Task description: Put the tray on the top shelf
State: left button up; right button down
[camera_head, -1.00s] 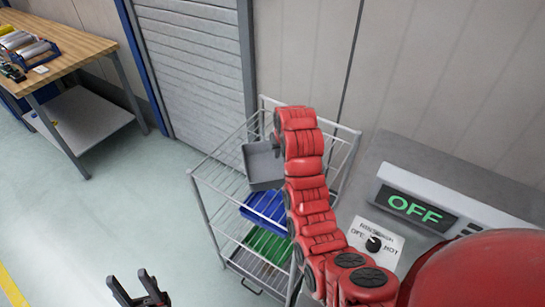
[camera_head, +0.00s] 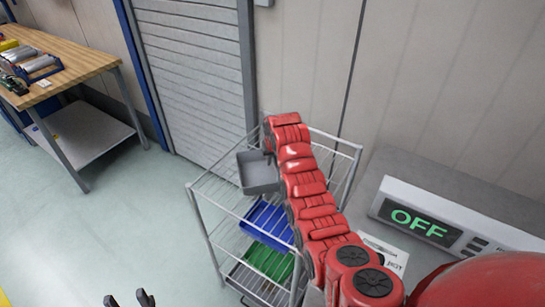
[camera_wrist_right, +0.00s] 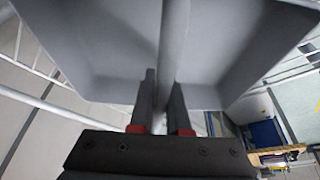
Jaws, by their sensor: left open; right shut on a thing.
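A grey tray (camera_head: 260,176) shows in the head view at the upper level of the wire rack (camera_head: 199,222), left of my red right arm. I cannot tell whether it touches the top shelf. In the right wrist view, my right gripper (camera_wrist_right: 163,98) is shut on the wall of the tray (camera_wrist_right: 105,45), which fills the upper picture. In the head view the right arm hides this grip. My left gripper (camera_head: 130,299) is open and empty at the bottom edge, away from the rack, and partly cut off.
A blue tray (camera_head: 266,220) and a green tray (camera_head: 268,262) sit on lower rack levels. A grey machine with an OFF display (camera_head: 420,222) stands at the right. A wooden workbench (camera_head: 75,55) is at the upper left. The floor between bench and rack is clear.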

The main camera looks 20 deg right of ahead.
jog(key=shift+f, duration=0.1)
jog(key=shift+f+b, duration=0.15)
jog(key=shift+b, duration=0.15)
jog(key=c, duration=0.9)
grip_release()
